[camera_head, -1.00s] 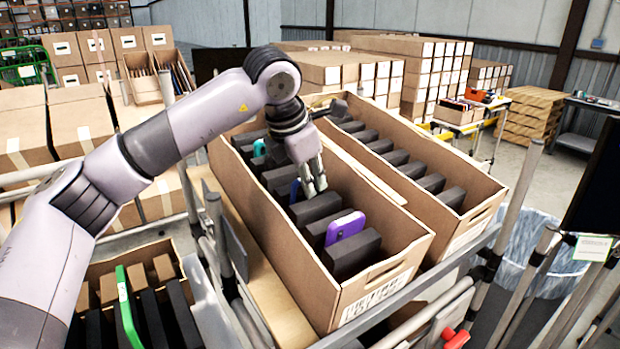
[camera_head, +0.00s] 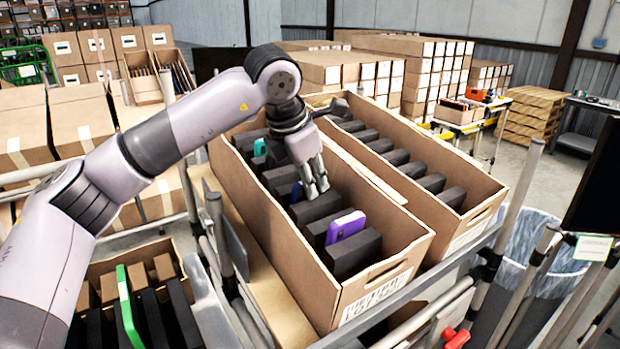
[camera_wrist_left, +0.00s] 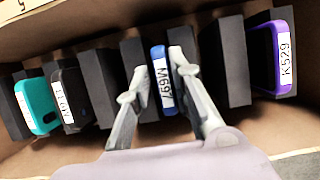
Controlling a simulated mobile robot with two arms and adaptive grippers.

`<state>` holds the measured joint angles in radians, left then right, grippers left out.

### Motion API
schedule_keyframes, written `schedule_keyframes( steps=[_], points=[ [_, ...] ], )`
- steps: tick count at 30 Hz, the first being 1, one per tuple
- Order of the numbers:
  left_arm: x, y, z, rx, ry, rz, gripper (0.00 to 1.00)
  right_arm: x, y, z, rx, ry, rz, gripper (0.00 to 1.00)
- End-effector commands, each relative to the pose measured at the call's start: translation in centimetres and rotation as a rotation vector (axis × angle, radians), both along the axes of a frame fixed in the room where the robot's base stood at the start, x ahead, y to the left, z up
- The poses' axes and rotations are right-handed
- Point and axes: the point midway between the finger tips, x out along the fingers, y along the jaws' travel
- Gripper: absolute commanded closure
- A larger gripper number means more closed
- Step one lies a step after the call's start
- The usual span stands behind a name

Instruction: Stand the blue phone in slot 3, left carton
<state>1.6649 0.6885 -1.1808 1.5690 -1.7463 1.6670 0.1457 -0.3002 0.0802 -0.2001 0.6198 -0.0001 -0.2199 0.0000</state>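The blue phone (camera_wrist_left: 162,80), labelled M697, stands between two black dividers in the left carton (camera_head: 290,262). In the head view only a blue sliver (camera_head: 296,191) of it shows behind my gripper. My left gripper (camera_head: 317,192) is inside that carton, pointing down. In the left wrist view its fingers (camera_wrist_left: 158,72) are spread on either side of the phone, with a gap visible on the left; touch on the right cannot be told. My right gripper is not in view.
The same carton holds a purple phone (camera_head: 346,226), a teal phone (camera_head: 260,148) and a dark phone (camera_wrist_left: 70,98) among black dividers. A second carton (camera_head: 470,225) with dividers stands close on the right. A crate with a green item (camera_head: 126,305) is at lower left.

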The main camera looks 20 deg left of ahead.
Motion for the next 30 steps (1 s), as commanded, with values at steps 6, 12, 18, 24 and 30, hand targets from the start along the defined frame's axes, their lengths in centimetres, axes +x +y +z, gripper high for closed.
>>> schedule_keyframes(
  steps=[6, 12, 18, 24, 30],
  points=[
    [0.0, 0.0, -0.1, 0.001, 0.002, -0.001, 0.64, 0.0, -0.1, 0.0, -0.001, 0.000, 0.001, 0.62],
    [0.0, 0.0, -0.1, 0.002, 0.003, -0.001, 0.64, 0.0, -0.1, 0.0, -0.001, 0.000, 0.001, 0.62],
    [-0.4, 0.1, 0.7, 0.001, 0.002, -0.001, 0.64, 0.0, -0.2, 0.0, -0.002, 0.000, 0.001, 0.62],
    [-1.8, 0.5, 4.3, -0.001, -0.002, 0.000, 0.64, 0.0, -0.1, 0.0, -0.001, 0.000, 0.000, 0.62],
    [-3.5, 0.9, 8.1, -0.001, -0.003, 0.000, 0.64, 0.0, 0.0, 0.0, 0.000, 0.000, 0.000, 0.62]
  ],
)
